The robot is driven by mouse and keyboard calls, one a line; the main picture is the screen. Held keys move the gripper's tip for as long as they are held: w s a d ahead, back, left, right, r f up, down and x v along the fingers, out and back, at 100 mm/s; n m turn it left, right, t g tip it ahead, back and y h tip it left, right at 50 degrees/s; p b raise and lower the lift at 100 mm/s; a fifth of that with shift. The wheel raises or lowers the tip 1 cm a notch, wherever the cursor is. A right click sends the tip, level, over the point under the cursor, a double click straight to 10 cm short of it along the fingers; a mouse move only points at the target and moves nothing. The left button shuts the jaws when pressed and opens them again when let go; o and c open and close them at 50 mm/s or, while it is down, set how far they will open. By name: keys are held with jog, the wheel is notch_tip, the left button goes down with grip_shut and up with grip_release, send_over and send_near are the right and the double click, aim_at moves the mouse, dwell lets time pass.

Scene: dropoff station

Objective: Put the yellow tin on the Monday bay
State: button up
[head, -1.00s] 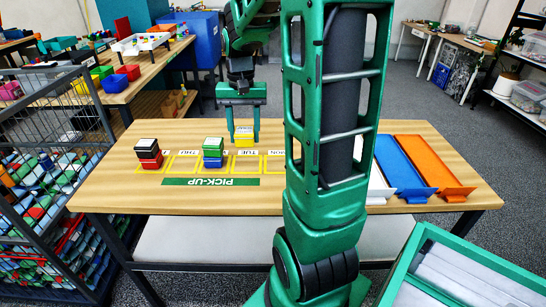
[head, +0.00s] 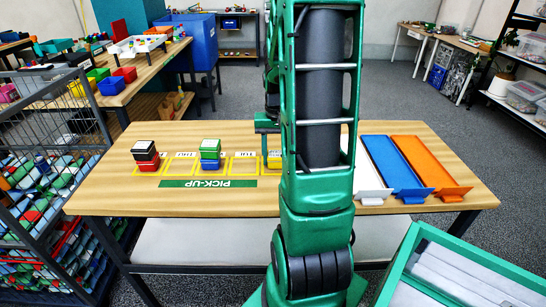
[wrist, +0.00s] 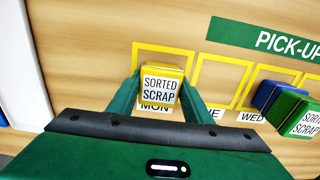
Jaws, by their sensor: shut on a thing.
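The yellow tin (wrist: 161,86), with a white "SORTED SCRAP" label, is between the two green fingers of my gripper (wrist: 160,92) in the wrist view. My gripper is shut on it. The tin appears over the near part of the yellow-outlined Monday bay (wrist: 164,45) and partly covers its "MON" label (wrist: 155,107). Its underside is hidden, so I cannot tell whether it touches the table. In the head view my arm hides most of the gripper and tin; a bit of yellow tin (head: 274,160) shows left of the arm.
The Tuesday bay (head: 243,165) is empty beside Monday. A green-and-blue stack (head: 210,154) stands on the Wednesday bay. A black-and-red stack (head: 145,155) stands farther left. White, blue (head: 394,166) and orange (head: 425,162) trays lie at the right of the table.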

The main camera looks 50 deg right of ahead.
aim_at(276, 154)
jog(key=shift+f, duration=0.1)
jog(key=o, duration=1.2)
notch_tip(276, 154, up, 11)
jog(key=s+a+f+n, duration=0.1)
jog(key=s+a+n, duration=0.2)
jog(key=s+a, duration=1)
jog(key=a, duration=0.3)
jog(key=shift+s+a+f+n, duration=0.2)
jog(key=shift+s+a+n, duration=0.1)
jog(key=shift+s+a, duration=0.1)
